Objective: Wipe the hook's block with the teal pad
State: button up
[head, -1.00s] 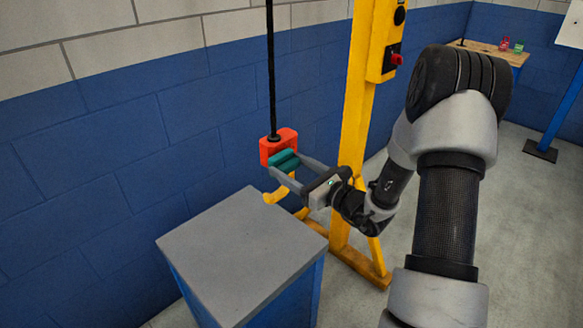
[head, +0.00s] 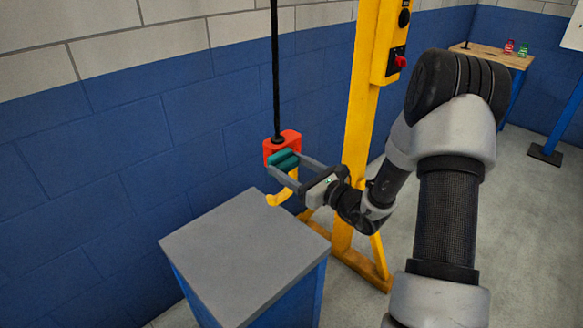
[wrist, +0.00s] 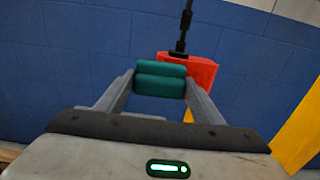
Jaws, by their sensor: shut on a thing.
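The hook's block (head: 291,138) is red-orange and hangs from a black cable, with a yellow hook (head: 281,197) below it. The teal pad (head: 283,160) is between the fingers of my gripper (head: 284,164). My gripper is shut on it. The pad is in front of the block's face and overlaps it in the head view. In the wrist view the pad (wrist: 160,79) covers the lower left of the block (wrist: 201,71). I cannot tell if pad and block touch. The hook is mostly hidden in the wrist view.
A grey-topped blue cabinet (head: 240,255) stands below the hook. A yellow post (head: 362,110) with a control box and red knob is right of the hook. A blue brick wall (head: 130,150) is behind. A wooden table (head: 490,56) with small red and green items is far right.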

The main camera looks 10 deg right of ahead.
aim_at(299, 162)
jog(key=shift+w+d, duration=0.4)
jog(key=shift+d, duration=0.3)
jog(key=shift+w+d, duration=0.4)
jog(key=shift+d, duration=0.3)
jog(key=shift+w+d+b, duration=0.1)
jog(key=shift+w+d, duration=0.55)
jog(key=shift+d, duration=0.2)
jog(key=shift+w+d+b, duration=0.1)
jog(key=shift+w+d, duration=0.5)
jog(key=shift+d, duration=0.3)
jog(key=shift+w+d+b, duration=0.1)
jog(key=shift+w+d, duration=0.55)
jog(key=shift+d, duration=0.2)
jog(key=shift+s+a, duration=0.9)
jog(key=shift+a, duration=0.5)
jog(key=shift+s+a, duration=0.95)
jog(key=shift+a, duration=0.4)
jog(key=shift+s+a, duration=0.9)
jog(key=shift+a, duration=0.5)
jog(key=shift+d, duration=0.15)
jog(key=p+v, duration=0.1)
jog(key=v, duration=0.3)
jog(key=shift+s+d, duration=0.1)
jog(key=shift+d, duration=0.05)
jog(key=shift+v, duration=0.8)
